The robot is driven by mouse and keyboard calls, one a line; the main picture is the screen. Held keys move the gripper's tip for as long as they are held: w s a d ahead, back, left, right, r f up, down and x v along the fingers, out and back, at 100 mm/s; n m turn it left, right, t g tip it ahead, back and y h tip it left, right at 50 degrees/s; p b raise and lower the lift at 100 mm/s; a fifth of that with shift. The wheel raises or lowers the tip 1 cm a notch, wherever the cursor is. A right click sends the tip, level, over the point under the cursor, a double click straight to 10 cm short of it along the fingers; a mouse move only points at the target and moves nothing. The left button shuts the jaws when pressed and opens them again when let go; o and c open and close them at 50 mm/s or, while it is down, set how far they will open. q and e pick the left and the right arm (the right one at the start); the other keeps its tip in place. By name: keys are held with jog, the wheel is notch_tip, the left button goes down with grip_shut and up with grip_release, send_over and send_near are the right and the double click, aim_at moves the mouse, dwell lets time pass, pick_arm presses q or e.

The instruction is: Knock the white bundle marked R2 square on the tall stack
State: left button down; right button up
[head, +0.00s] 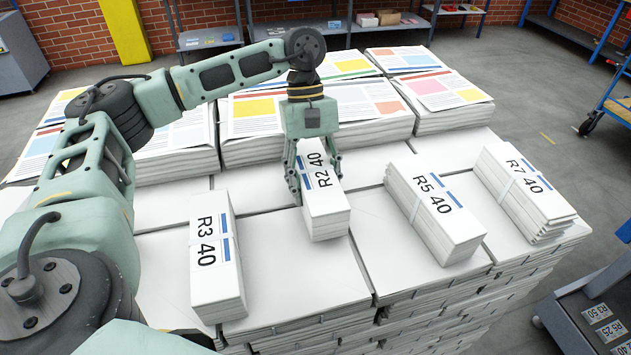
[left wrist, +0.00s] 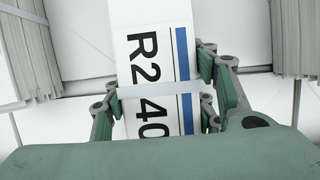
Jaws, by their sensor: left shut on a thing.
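The white bundle marked R2 40 (head: 325,211) lies on the tall stack (head: 280,260), between the R3 and R5 bundles, with a blue stripe and a pale strap. My left gripper (head: 318,180) comes down on it from above, one finger along each long side, and is shut on it. In the left wrist view the R2 bundle (left wrist: 155,45) runs up between the fingers, slightly tilted in the picture. Its lower end there is hidden by my gripper's body. Whether it touches the stack cannot be told. My right gripper is not in view.
Bundles R3 40 (head: 215,280), R5 40 (head: 434,210) and R7 40 (head: 523,185) lie on the same stack. Taller piles of colour-printed papers (head: 262,125) stand behind. A dark cart (head: 590,310) is at the lower right. Bare white paper lies between the bundles.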

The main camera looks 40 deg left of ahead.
aim_at(318, 178)
pick_arm(q)
jog(key=shift+w+a+r, duration=0.1)
jog(key=shift+w+a, duration=0.7)
jog(key=shift+a, duration=0.1)
dwell(0.5)
jog(key=shift+w+a+r+b, duration=0.1)
jog(key=shift+r+b, duration=0.05)
jog(key=shift+b, duration=0.25)
dwell(0.9)
jog(key=shift+s+d+f+b, duration=0.2)
jog(key=shift+s+d+b, duration=0.1)
jog(key=shift+s+d, duration=0.85)
jog(key=shift+d, duration=0.15)
jog(key=shift+r, duration=0.1)
jog(key=shift+r+p, duration=1.2)
jog(key=shift+r, duration=1.8)
jog(key=shift+f, duration=0.1)
